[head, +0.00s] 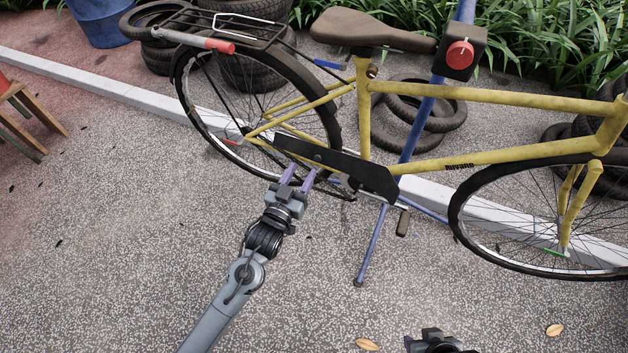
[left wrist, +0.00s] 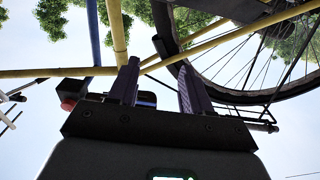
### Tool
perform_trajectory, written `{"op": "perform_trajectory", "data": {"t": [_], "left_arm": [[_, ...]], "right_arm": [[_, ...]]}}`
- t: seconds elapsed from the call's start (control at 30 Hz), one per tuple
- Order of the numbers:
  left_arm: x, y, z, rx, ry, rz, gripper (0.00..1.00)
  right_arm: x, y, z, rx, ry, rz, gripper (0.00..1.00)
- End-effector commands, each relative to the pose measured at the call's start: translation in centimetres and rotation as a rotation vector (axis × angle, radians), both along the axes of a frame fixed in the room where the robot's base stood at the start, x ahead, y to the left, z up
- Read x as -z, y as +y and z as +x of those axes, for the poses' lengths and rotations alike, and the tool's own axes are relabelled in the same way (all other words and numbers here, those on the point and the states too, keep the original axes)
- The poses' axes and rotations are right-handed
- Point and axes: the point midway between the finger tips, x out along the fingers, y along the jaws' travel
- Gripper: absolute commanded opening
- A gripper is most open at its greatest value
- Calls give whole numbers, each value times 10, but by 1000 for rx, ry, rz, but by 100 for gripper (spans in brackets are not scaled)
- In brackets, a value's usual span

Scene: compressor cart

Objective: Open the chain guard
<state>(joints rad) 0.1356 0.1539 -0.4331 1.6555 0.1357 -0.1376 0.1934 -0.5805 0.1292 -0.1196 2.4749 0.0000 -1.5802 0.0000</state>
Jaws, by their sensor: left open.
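The chain guard (head: 345,168) is a long black plate on the yellow bicycle (head: 470,95), running from the rear wheel to the pedal crank. It looks closed along its length. My left gripper (head: 300,176) is open, with its two purple fingers pointing up at the lower edge of the guard's rear half. I cannot tell whether they touch it. In the left wrist view the spread fingers (left wrist: 158,80) have nothing clearly between them, and I cannot make out the guard there. My right gripper (head: 432,340) shows only partly at the bottom edge, its fingers unclear.
A blue repair stand (head: 408,135) with a red knob (head: 460,54) supports the bicycle. A pedal (head: 402,222) hangs right of the guard. Tyres (head: 415,112) lie behind, by a pale kerb (head: 90,82). A wooden stool (head: 25,115) is at left.

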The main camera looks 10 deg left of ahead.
Motion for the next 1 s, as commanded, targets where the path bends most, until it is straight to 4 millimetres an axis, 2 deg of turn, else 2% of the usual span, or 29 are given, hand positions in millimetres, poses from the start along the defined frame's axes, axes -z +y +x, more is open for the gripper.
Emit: {"op": "perform_trajectory", "data": {"t": [0.03, 0.1, 0.2, 0.3, 0.53, 1.0], "left_arm": [[26, 2, -3, 2, 2, 8, 49], [42, 2, -6, 5, 8, 15, 49], [58, 4, -9, 7, 16, 23, 49], [66, 4, -9, 7, 21, 26, 49], [69, -1, 8, 7, 22, 27, 49], [70, -22, 76, 7, 24, 27, 49]], "right_arm": [[23, 0, 0, 1, -1, 1, 43], [34, 1, 0, 1, -2, 3, 43], [44, 1, 0, 3, -2, 5, 43], [49, 2, 0, 4, -4, 8, 43], [58, 3, 1, 7, -7, 14, 43], [93, 3, 1, 6, -5, 11, 43]]}}
